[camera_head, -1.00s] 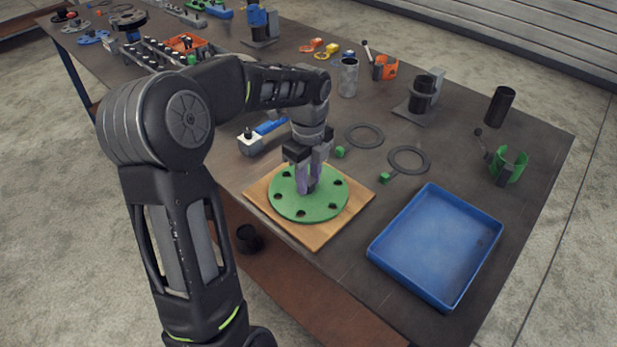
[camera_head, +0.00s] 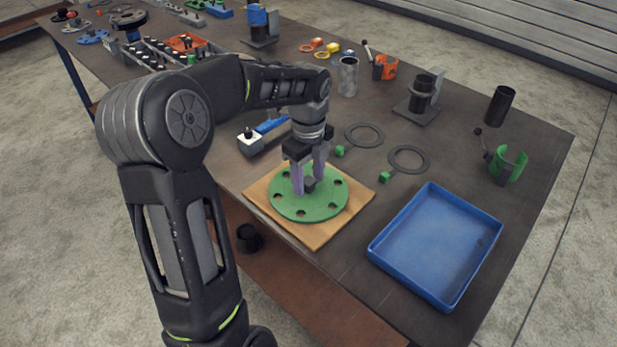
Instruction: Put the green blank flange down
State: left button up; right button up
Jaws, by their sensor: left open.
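The green blank flange (camera_head: 318,207) lies flat on a square wooden board (camera_head: 264,209) near the front edge of the workbench. It is a round disc with several bolt holes and a small dark knob (camera_head: 310,184) at its middle. My left gripper (camera_head: 308,185) points down over the flange's centre. Its two purple-grey fingers stand apart, one on each side of the knob, with a gap showing. The fingers hide part of the flange's middle. My right gripper is not in view.
A blue tray (camera_head: 373,256) stands to the right of the board. Two dark ring gaskets (camera_head: 410,149) with green tabs lie behind it. A grey-and-blue tool (camera_head: 255,143) lies behind the board. Pipe pieces and clamps stand farther back. Bare bench lies between board and tray.

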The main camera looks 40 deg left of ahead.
aim_at(309, 180)
pick_arm(q)
notch_tip(309, 180, up, 12)
jog(key=shift+p, duration=0.35)
jog(key=shift+f, duration=0.1)
dwell(0.4)
